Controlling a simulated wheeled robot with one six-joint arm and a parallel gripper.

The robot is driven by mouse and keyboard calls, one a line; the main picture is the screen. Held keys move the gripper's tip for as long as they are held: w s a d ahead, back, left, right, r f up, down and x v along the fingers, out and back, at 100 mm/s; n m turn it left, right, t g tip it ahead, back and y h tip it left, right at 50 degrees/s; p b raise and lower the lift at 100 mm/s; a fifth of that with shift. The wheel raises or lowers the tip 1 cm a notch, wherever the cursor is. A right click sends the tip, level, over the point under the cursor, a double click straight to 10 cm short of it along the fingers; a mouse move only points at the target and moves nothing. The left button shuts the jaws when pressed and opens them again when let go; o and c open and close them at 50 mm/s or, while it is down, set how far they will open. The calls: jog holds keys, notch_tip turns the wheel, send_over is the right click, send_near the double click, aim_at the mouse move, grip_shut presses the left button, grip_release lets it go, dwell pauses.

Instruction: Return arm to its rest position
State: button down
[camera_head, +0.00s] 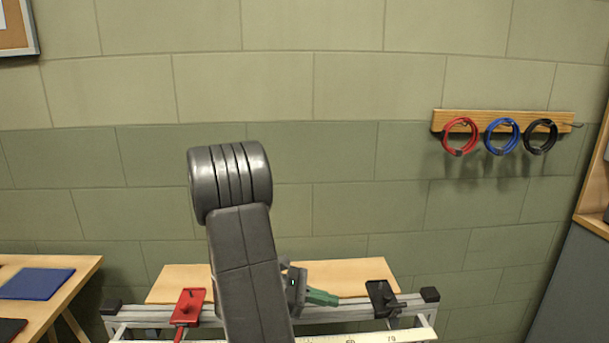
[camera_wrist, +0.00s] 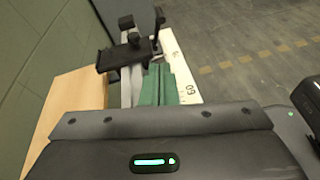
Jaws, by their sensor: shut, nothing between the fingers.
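My gripper (camera_wrist: 160,78) shows in the wrist view as green fingers reaching forward from the dark grey wrist body. The fingers lie close together, with nothing visible between them. In the head view my gripper (camera_head: 324,298) is partly hidden behind my dark arm, low in the middle, and its green fingers point right. It is over or in front of the wooden board of the bench; the exact height is hard to tell. My arm stands raised in the middle of the head view, with its rounded joint at the top.
A metal-framed bench with a wooden board (camera_head: 349,275), a red clamp (camera_head: 189,304), a black clamp (camera_head: 382,296) and a white ruler (camera_head: 400,337) is ahead. A side table (camera_head: 72,269) stands left. Red, blue and black coils hang from a wall rack (camera_head: 440,122). A grey cabinet (camera_head: 570,290) stands right.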

jog(key=shift+s+d+r+m+g+y+p, duration=0.1)
jog(key=shift+s+d+m+g+y+p, duration=0.2)
jog(key=shift+s+d+m+g+y, duration=0.45)
jog(key=shift+s+d+r+m+g+y+p, duration=0.1)
jog(key=shift+d+m+g+y+p, duration=0.15)
jog(key=shift+d+m+g, duration=0.65)
jog(key=shift+s+d+r+m+g+y+p, duration=0.1)
jog(key=shift+s+d+m+g+y+p, duration=0.3)
jog(key=shift+d+m, duration=0.75)
jog(key=shift+a, duration=0.1)
